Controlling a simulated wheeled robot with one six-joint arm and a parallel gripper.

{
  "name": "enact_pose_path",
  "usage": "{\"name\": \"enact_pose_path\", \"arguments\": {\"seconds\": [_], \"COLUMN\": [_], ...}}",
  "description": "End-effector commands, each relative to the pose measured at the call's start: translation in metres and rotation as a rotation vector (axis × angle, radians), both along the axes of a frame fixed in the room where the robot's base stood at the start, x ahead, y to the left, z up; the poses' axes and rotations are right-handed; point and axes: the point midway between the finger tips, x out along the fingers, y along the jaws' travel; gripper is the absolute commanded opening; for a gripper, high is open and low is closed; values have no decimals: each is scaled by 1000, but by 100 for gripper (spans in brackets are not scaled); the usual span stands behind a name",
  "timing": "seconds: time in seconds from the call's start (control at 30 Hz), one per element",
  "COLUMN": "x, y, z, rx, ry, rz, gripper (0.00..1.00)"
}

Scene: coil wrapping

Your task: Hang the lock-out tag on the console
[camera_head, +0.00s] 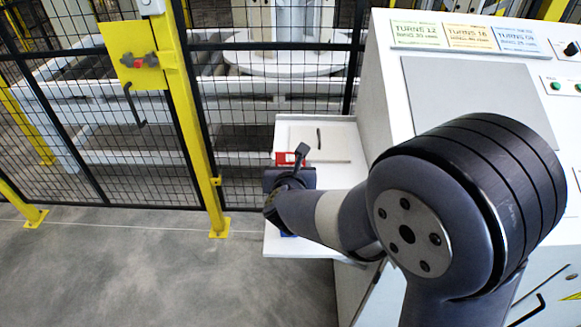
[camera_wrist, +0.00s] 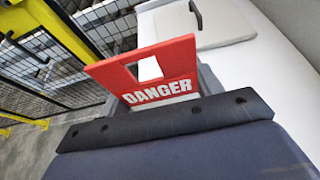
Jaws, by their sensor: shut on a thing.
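The lock-out tag (camera_wrist: 165,62) is a red plate with white DANGER lettering and a square cut-out, in the middle of the wrist view. My gripper (camera_wrist: 163,100) is shut on its lower part. In the head view only a small red piece of the tag (camera_head: 287,158) shows beside my gripper (camera_head: 290,172), over the white side shelf (camera_head: 283,243). The console (camera_head: 378,95) is the white cabinet on the right, with its sloping top partly hidden by my arm. I cannot make out a hook for the tag on it.
A pale lid-like panel with a dark handle (camera_wrist: 213,30) lies on the shelf. A mesh fence (camera_head: 95,110) with a yellow post (camera_head: 190,110) and latch plate (camera_head: 135,50) stands left. Several setting cards (camera_head: 468,37) lie along the console's top. Open floor (camera_head: 130,270) is at lower left.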

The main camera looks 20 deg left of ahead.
Motion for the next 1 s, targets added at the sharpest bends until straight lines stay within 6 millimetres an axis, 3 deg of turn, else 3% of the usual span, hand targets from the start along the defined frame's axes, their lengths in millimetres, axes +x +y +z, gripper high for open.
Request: {"name": "enact_pose_path", "arguments": {"seconds": [0.2, 0.23, 0.5, 0.93, 1.0], "x": [0, 0, 0, 0, -9], "y": [0, 0, 0, 0, -1], "z": [-5, -4, -3, 0, 1], "rx": [0, 0, 0, -2, 2], "ry": [-1, -1, 0, 0, -3], "rz": [0, 0, 0, 0, 1], "gripper": [39, 62, 83, 83, 83]}}
